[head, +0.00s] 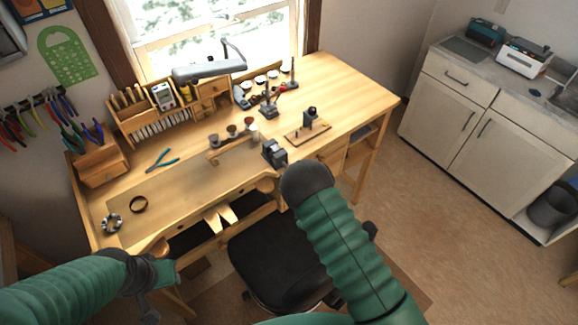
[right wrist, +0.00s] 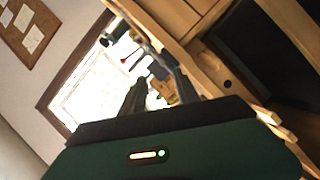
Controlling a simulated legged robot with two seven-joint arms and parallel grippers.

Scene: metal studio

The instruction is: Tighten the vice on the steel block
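A small dark grey vice (head: 275,153) stands at the front edge of the wooden workbench, right of its middle. I cannot make out the steel block or the vice's handle clearly at this size. My right arm's dark wrist is just in front of the vice and slightly right of it; it hides my right gripper in the head view. In the right wrist view my right gripper (right wrist: 158,72) has its two dark fingers apart, with nothing clearly held between them. My left gripper (head: 153,283) is low at the left, in front of the bench and far from the vice; its fingers are unclear.
The workbench (head: 355,88) carries blue-handled pliers (head: 162,160), a bracelet (head: 112,224), a dark ring (head: 139,204), small cups and a tool stand (head: 308,127). A black chair (head: 275,262) stands below my right arm. Open floor lies right, before white cabinets (head: 480,125).

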